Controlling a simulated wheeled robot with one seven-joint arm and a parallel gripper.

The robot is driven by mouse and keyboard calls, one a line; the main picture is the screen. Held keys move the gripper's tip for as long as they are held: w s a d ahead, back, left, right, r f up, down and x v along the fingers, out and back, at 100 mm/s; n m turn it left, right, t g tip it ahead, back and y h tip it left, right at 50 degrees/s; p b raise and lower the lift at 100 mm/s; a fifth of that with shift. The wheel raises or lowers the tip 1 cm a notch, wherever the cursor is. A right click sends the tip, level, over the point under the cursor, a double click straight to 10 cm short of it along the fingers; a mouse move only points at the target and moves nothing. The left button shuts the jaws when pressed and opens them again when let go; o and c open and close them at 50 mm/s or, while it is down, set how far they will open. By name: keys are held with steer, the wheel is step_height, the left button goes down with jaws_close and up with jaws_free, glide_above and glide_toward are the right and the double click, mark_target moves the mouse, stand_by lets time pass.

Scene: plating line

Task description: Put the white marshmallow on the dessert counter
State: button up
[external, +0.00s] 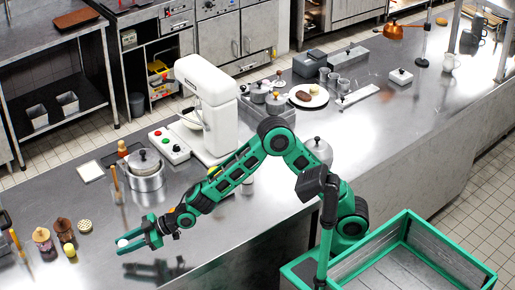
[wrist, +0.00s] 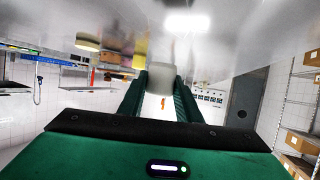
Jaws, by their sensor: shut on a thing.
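The white marshmallow (external: 122,243) is a small pale piece between the fingertips of my gripper (external: 130,240) in the external view. In the wrist view the marshmallow (wrist: 161,79) is a pale block between the two dark green fingers of my gripper (wrist: 160,92), which are shut on it. My gripper is low over the front left of the long steel counter (external: 215,235), with a dark shadow on the counter below and to the right. The marshmallow is clear of the surface. No label marks which surface is the dessert counter.
A plate with food (external: 308,97) lies farther back. Bare steel lies right of my gripper.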

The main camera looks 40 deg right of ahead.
mark_target(128, 257)
steer(key=shift+w+f, duration=0.25)
steer(key=shift+f, duration=1.9)
steer(key=shift+f, duration=0.15)
steer(key=o, duration=0.6)
steer(key=shift+o, duration=0.2)
steer(key=shift+d+r, duration=0.25)
steer(key=v, duration=1.1)
steer(key=shift+s+d+r, duration=0.2)
